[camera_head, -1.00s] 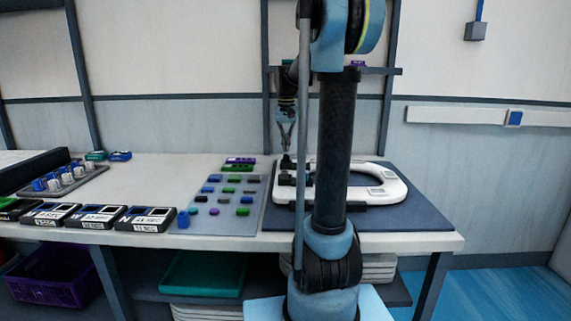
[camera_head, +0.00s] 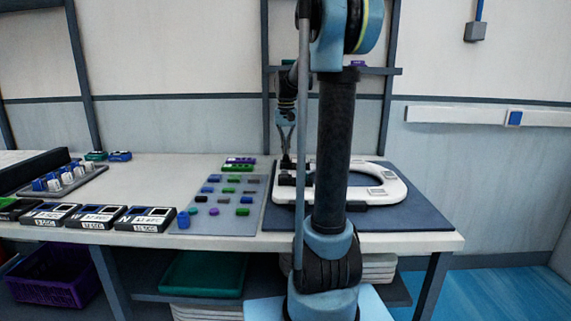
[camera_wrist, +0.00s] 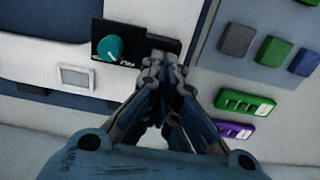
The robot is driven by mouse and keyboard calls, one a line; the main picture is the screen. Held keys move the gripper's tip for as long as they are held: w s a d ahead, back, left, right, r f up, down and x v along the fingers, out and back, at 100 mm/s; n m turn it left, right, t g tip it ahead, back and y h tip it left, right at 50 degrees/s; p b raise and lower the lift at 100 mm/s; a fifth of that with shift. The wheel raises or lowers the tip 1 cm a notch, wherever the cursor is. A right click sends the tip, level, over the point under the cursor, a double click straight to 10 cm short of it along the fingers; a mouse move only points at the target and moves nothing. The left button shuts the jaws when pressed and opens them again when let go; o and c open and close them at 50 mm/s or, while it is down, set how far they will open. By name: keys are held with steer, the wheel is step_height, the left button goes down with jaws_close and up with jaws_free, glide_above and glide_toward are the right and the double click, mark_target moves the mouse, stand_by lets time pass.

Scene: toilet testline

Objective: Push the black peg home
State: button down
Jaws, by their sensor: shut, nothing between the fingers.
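The white toilet seat ring (camera_head: 396,190) lies on a dark blue mat (camera_head: 425,222), partly hidden behind my arm. In the wrist view, a black block, which appears to be the black peg (camera_wrist: 165,43), sits beside a black box with a teal knob (camera_wrist: 110,47). My gripper (camera_wrist: 160,66) is shut and empty, its fingertips right at the black block's near edge; I cannot tell whether they touch. In the head view my gripper (camera_head: 286,154) points down over the dark parts at the seat's left end. How deep the peg sits is hidden.
A grey tray (camera_head: 222,222) of several coloured blocks lies left of the mat. Green (camera_wrist: 245,103) and purple (camera_wrist: 234,130) blocks lie close on the right in the wrist view. Labelled black boxes (camera_head: 146,219) line the table's front left.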

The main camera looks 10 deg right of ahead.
steer(key=shift+f, duration=0.55)
stand_by(0.4)
stand_by(0.4)
step_height(320, 180, up, 8)
stand_by(1.0)
